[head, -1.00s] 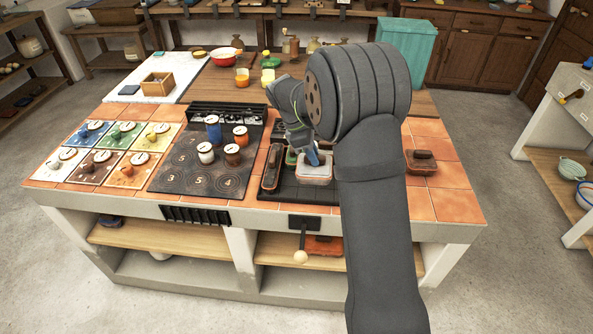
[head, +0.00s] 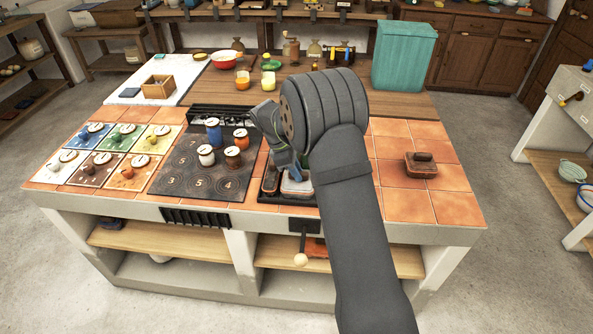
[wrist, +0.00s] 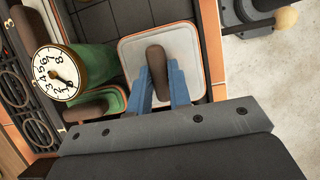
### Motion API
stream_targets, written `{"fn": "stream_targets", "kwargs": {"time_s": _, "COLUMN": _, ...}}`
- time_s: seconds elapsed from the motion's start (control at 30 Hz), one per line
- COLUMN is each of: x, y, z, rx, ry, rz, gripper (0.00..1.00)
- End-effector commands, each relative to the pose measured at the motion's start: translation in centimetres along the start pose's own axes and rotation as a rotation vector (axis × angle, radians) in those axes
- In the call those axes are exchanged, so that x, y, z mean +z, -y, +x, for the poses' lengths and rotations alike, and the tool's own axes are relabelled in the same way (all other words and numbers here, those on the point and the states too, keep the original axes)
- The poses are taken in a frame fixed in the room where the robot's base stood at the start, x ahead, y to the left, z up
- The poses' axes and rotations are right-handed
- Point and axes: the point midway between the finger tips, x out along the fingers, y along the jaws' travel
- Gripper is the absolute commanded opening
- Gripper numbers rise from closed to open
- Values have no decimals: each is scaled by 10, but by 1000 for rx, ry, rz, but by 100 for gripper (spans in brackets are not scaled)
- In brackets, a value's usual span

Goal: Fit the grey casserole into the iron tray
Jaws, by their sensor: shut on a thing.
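The grey casserole (head: 297,188) has a pale grey lid, an orange rim and a brown handle. My gripper (head: 298,172) is shut on that handle from above. The wrist view shows the casserole (wrist: 140,50) with my two blue fingers (wrist: 160,92) on either side of the handle. The black iron tray (wrist: 110,15) lies under and beside it, mostly hidden in the head view by my arm and the casserole. I cannot tell whether the casserole rests in the tray or hangs just above it. A green casserole (wrist: 113,101) with a brown handle sits close beside it.
A green round timer with a white dial (wrist: 58,75) stands close to the gripper in the wrist view. A brown-red casserole (head: 421,166) sits on the orange tiles to the right. A dark numbered board (head: 190,178) with several jars lies left. The right-hand tiles are otherwise clear.

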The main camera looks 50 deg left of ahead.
Motion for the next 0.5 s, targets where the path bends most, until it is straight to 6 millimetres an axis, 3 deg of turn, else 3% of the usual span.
{"fn": "stream_targets", "kwargs": {"time_s": 0.1, "x": -1, "y": 0, "z": 3, "rx": 0, "ry": 0, "rz": 0, "gripper": 0}}
{"fn": "stream_targets", "kwargs": {"time_s": 0.13, "x": -1, "y": 0, "z": 3, "rx": 0, "ry": 0, "rz": 0, "gripper": 24}}
{"fn": "stream_targets", "kwargs": {"time_s": 0.2, "x": -1, "y": 0, "z": 3, "rx": 0, "ry": 0, "rz": 0, "gripper": 38}}
{"fn": "stream_targets", "kwargs": {"time_s": 0.5, "x": -1, "y": 0, "z": 2, "rx": 0, "ry": 0, "rz": 0, "gripper": 40}}
